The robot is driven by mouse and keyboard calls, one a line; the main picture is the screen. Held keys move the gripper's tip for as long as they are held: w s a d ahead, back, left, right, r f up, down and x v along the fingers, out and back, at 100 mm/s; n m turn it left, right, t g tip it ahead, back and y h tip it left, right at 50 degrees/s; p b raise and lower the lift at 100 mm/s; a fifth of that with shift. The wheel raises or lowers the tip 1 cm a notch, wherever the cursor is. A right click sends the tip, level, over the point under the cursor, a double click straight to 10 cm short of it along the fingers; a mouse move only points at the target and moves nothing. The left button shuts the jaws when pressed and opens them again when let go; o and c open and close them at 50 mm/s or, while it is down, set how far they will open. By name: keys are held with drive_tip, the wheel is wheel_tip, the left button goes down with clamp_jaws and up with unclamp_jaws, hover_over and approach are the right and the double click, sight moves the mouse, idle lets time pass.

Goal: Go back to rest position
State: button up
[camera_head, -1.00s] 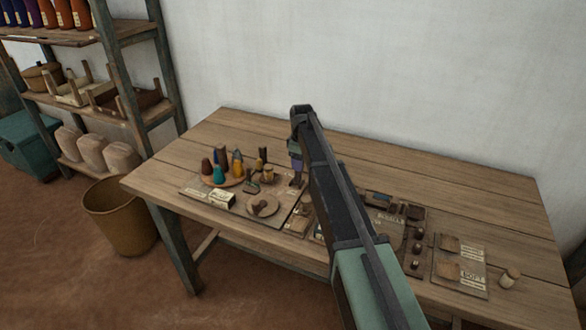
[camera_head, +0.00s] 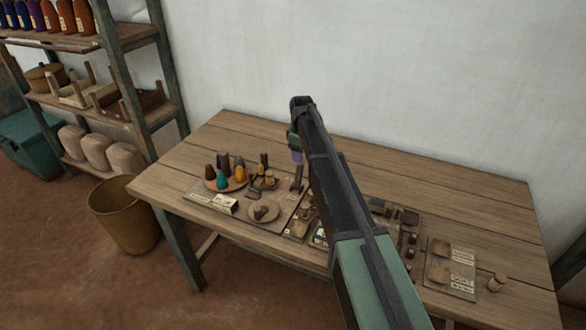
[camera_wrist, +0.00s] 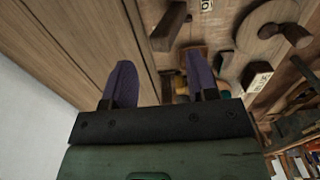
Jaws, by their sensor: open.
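My gripper (camera_head: 296,156) hangs from my arm over the back middle of the wooden table (camera_head: 440,180) in the head view. My arm hides part of it there. In the wrist view the gripper (camera_wrist: 162,80) has its two purple fingers spread apart, with nothing between them. Below the fingers are bare planks and the edge of a board with dark wooden pieces.
A round tray (camera_head: 211,182) with several coloured cones stands at the table's left. A round wooden disc (camera_head: 265,212) lies in front. A shelf (camera_head: 120,62) and basket (camera_head: 124,215) are left.

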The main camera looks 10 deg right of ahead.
idle(0.4)
drive_tip(key=shift+s+m, duration=0.3)
drive_tip(key=shift+m, duration=0.7)
drive_tip(key=s+a+m, duration=0.1)
drive_tip(key=s+m, duration=0.8)
drive_tip(key=s, duration=2.7)
drive_tip(key=shift+a, duration=0.25)
